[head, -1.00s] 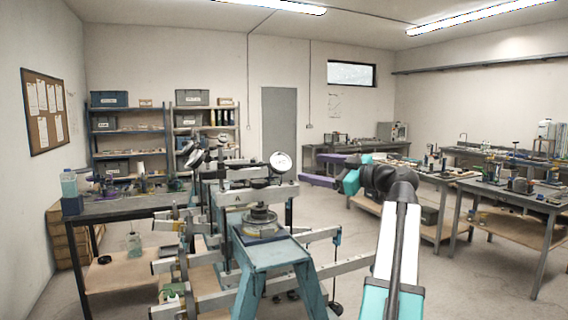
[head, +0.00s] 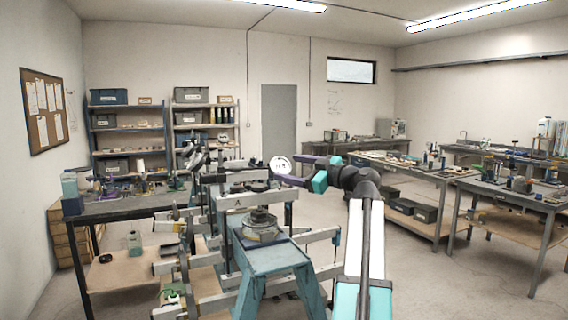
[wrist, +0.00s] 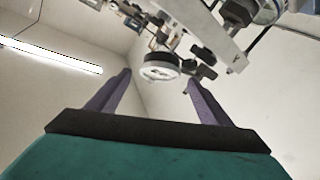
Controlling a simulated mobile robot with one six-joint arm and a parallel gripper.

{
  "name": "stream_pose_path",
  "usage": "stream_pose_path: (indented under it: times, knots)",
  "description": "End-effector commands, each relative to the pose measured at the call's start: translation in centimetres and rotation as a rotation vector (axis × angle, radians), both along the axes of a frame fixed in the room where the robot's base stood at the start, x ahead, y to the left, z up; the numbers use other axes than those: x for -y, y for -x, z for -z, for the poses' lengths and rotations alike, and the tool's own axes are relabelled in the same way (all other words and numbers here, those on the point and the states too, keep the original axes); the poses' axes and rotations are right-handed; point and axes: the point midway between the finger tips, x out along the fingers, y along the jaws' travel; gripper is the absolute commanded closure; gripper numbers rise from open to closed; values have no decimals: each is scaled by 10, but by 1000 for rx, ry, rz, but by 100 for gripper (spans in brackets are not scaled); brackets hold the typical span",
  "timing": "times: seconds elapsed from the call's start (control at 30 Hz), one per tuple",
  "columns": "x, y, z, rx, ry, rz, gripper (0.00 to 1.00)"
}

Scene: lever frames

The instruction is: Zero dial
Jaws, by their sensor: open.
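The round white-faced dial (head: 279,164) sits at the right end of the lever frame's upper part in the head view. In the wrist view a round dial-like part (wrist: 158,73) with a pale rim shows between the fingers. My gripper (head: 287,168) has two purple fingers, open, reaching left to the dial. One finger covers the dial's lower edge in the head view. In the wrist view the fingers (wrist: 158,80) stand apart on either side of the round part, with gaps. I cannot tell whether either touches it. The dial's reading is too small to make out.
The blue-green stand (head: 272,258) of the lever frame is below my gripper, with a round stacked part (head: 262,224) on top. Pale lever beams (head: 215,300) stick out low at the front. A cluttered bench (head: 120,207) stands left, another (head: 500,187) right.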

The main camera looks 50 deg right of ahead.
Motion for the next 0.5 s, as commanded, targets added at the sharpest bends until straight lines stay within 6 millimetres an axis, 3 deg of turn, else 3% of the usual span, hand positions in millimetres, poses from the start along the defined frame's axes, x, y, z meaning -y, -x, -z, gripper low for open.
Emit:
stream_pose_path:
  times: [0.2,0.5]
  knots:
    - [-2,-30,-2,-1,-1,-2,27]
    - [-3,-46,0,0,0,-1,27]
